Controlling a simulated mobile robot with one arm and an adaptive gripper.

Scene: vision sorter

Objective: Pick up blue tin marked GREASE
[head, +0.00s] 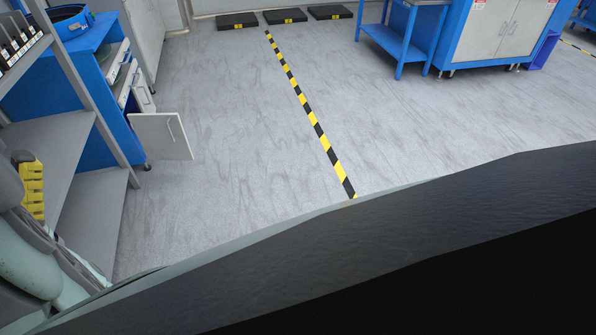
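I see no blue tin marked GREASE that I can make out in the head view. A blue round rim (68,20) shows at the top left on the blue cabinet, but no marking on it can be read. My gripper cannot be made out in this view. Pale rounded parts at the lower left look like my own arm.
A grey shelf rack (85,215) stands at the left, with a yellow ridged object (31,190) by it. A cabinet door (161,136) hangs open. Black pads (283,16) lie at the back. A blue workbench (405,45) stands at the upper right. The middle floor (230,120) is clear.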

